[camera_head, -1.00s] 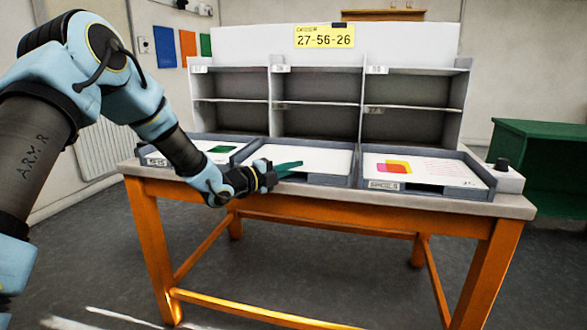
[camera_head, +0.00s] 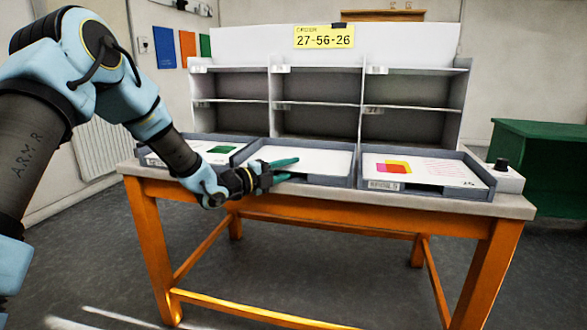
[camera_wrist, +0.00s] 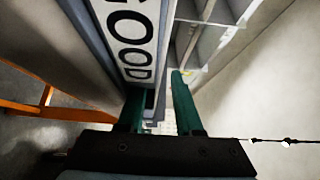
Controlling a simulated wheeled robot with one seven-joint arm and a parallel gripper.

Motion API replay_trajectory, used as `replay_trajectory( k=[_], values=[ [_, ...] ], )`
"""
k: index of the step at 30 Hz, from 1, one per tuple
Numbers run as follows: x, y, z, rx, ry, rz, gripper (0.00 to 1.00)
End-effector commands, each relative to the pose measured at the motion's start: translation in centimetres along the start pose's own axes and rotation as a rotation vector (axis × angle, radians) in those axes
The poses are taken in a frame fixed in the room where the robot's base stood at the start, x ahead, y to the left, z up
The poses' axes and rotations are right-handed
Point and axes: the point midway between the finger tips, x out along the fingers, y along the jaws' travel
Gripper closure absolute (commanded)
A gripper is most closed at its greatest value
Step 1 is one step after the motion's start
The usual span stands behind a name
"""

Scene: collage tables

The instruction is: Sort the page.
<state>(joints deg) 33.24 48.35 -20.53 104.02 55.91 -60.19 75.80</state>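My gripper (camera_head: 284,170) is at the front left corner of the middle tray (camera_head: 308,181), its teal fingers pointing right. In the wrist view its two fingers (camera_wrist: 157,95) stand apart, with no page visible between them. A white page (camera_head: 312,162) lies in the middle tray. A page with pink, orange and yellow blocks and pink text lines (camera_head: 425,171) lies in the right tray (camera_head: 415,189). A page with a green block (camera_head: 218,149) lies in the left tray, partly hidden by my arm. A label reading "GOOD" (camera_wrist: 132,45) is close by in the wrist view.
A grey shelf unit with several compartments (camera_head: 318,121) stands behind the trays, under a yellow sign "27-56-26" (camera_head: 324,36). A box with a black knob (camera_head: 502,172) is at the table's right end. A green cabinet (camera_head: 540,170) stands farther right.

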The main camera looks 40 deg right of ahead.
Motion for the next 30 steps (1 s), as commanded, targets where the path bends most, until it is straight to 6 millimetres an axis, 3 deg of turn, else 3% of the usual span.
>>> replay_trajectory(
  k=[9,15,30],
  values=[
    [-6.3,0.1,0.1,0.0,-0.003,0.003,0.62],
    [-8.9,0.1,0.0,0.0,-0.001,0.002,0.62],
    [-9.6,0.0,0.0,0.0,-0.001,0.0,0.62]
  ],
)
